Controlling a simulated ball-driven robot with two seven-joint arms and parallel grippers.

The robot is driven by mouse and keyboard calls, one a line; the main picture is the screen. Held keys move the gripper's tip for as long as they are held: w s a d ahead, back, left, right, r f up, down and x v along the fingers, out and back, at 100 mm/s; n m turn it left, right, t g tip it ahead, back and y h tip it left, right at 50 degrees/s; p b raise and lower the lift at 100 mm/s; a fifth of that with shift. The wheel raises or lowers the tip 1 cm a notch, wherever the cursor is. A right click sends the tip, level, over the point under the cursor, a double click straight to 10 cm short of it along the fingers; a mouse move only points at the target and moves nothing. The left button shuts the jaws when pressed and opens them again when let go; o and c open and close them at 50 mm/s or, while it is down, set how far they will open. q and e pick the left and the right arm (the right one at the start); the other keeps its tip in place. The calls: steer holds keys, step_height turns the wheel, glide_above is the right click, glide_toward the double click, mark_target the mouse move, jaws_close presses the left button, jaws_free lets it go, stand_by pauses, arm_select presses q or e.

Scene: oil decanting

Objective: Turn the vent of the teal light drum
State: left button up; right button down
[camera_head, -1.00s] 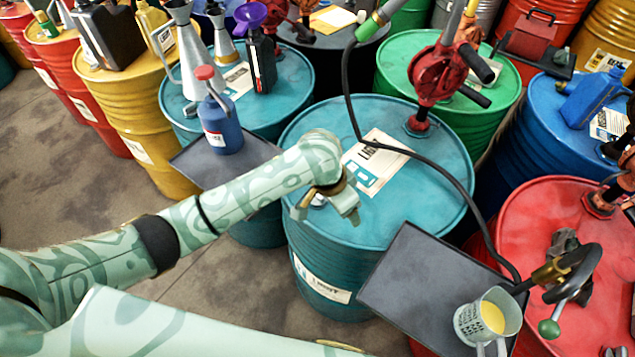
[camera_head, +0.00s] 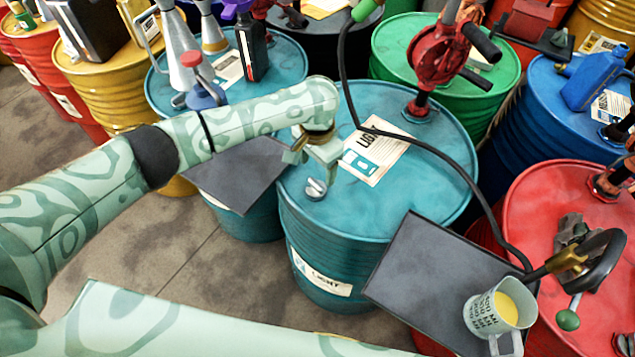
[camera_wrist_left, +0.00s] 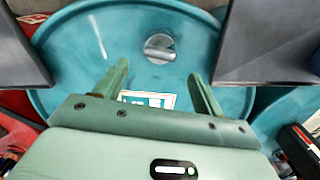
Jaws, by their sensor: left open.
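The teal light drum (camera_head: 400,215) stands in the middle of the head view, with a paper label (camera_head: 376,152) on its lid. Its vent (camera_head: 316,188), a small silvery round cap with a raised grip bar, sits near the lid's front left edge. In the left wrist view the vent (camera_wrist_left: 159,48) lies beyond the fingertips, roughly midway between them. My left gripper (camera_head: 312,160) is open and empty above the lid, apart from the vent; its two fingers also show in the left wrist view (camera_wrist_left: 158,75). My right gripper is not seen.
A dark tray (camera_head: 420,270) juts out at the drum's front right, with a measuring jug (camera_head: 492,318) of yellow liquid on it. Another dark tray (camera_head: 238,172) is at the left. A red pump (camera_head: 436,65) and black hose (camera_head: 420,145) cross behind and over the lid.

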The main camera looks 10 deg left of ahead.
mark_target(317, 182)
arm_select(q)
step_height(317, 182, down, 6)
steer(key=shift+r+b, duration=0.2)
steer(key=shift+b, duration=0.7)
